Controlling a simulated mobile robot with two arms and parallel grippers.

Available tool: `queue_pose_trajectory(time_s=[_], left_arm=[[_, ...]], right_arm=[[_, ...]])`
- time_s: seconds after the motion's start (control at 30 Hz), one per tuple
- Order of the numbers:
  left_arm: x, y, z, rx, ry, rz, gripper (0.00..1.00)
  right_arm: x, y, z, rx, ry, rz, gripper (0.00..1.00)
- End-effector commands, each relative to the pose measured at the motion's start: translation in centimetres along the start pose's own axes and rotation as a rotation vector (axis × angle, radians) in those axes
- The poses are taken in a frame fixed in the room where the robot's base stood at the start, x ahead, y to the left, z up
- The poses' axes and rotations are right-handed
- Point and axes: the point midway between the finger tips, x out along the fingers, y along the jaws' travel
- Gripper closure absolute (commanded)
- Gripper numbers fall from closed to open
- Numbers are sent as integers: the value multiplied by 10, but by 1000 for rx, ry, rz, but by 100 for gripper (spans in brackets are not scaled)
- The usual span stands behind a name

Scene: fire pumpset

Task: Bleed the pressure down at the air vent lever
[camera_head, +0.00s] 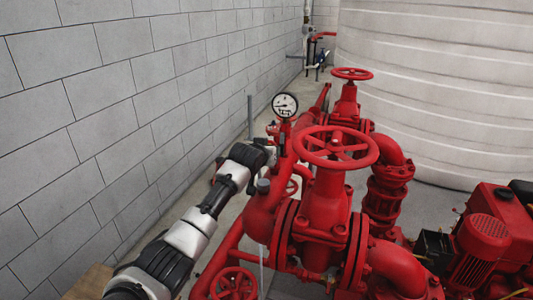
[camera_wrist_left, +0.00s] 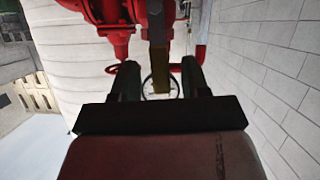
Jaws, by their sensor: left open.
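My left gripper (camera_head: 268,152) reaches in from the lower left, close below the pressure gauge (camera_head: 285,105) at the red pipework. In the left wrist view its two dark fingers (camera_wrist_left: 159,80) are apart. A narrow brownish bar (camera_wrist_left: 160,68) shows between them in that view, with the round gauge (camera_wrist_left: 150,88) partly behind it. The bar may be the air vent lever, but I cannot tell for sure, nor whether the fingers touch it. In the head view the lever is not clearly made out; the gripper and pipes crowd that spot. My right gripper is out of view.
A large red handwheel valve (camera_head: 325,200) stands just right of my left gripper. Another handwheel (camera_head: 351,74) is behind it. A grey block wall (camera_head: 110,120) runs along the left, and a big white tank (camera_head: 450,80) stands at the back right.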

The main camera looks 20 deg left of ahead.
Motion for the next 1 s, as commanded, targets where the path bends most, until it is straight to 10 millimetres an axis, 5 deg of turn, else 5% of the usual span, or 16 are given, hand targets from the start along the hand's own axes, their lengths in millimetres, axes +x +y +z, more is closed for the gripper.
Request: queue_pose_trajectory(time_s=[0.27,0.7,1.0], left_arm=[[-18,0,2,1,2,2,54],[-87,0,2,1,2,0,54],[-107,0,1,0,-1,-1,54]], right_arm=[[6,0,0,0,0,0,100],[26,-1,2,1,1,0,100],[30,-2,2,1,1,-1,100]])
